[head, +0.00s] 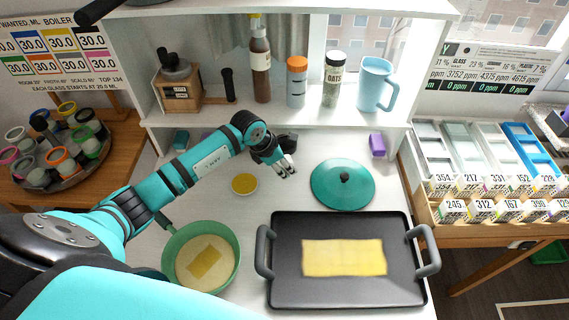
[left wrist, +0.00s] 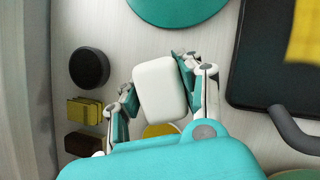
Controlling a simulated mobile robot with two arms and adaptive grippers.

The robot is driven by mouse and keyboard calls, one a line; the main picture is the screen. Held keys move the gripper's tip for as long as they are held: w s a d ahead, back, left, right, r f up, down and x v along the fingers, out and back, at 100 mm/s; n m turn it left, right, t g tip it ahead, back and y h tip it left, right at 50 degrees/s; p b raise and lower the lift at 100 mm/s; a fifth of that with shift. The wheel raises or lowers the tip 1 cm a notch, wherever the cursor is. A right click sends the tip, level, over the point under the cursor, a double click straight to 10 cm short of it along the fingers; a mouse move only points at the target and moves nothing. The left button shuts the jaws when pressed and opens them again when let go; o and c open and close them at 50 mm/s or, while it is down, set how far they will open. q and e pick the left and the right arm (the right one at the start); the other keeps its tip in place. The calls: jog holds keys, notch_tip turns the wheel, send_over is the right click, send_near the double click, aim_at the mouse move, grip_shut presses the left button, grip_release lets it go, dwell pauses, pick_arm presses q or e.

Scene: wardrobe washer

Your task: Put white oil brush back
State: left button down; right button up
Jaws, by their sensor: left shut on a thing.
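In the left wrist view my left gripper (left wrist: 157,84) is shut on a white, rounded block-like thing (left wrist: 160,90), likely the white oil brush. Its far end and any bristles are hidden. In the head view the fingers cover it and I cannot make it out. My right gripper is not in view.
A dark griddle (head: 285,287) with a yellow sheet (head: 343,257) fills the front right. A teal lid (head: 335,194) lies behind it. A green pan (head: 232,240) stands front left. A shelf (head: 290,116) with bottles (head: 261,70) and a blue mug (head: 373,84) runs along the back.

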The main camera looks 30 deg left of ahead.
pick_arm(q)
jog(key=shift+s+d+r, duration=0.1)
jog(key=shift+s+r, duration=0.05)
jog(key=shift+s, duration=0.05)
jog(key=shift+w+a+g+h+b, duration=0.2)
jog(key=shift+g+h+b, duration=0.1)
jog(key=shift+g, duration=0.1)
notch_tip(320, 180, down, 2)
jog(key=b, duration=0.3)
jog(key=shift+s+f+m+g+h, duration=0.15)
jog(key=shift+f+m+g+h, duration=0.05)
jog(key=shift+m+g+h, duration=0.2)
notch_tip(320, 180, down, 5)
jog(key=b, duration=0.5)
jog(key=shift+c, duration=2.4)
grip_release()
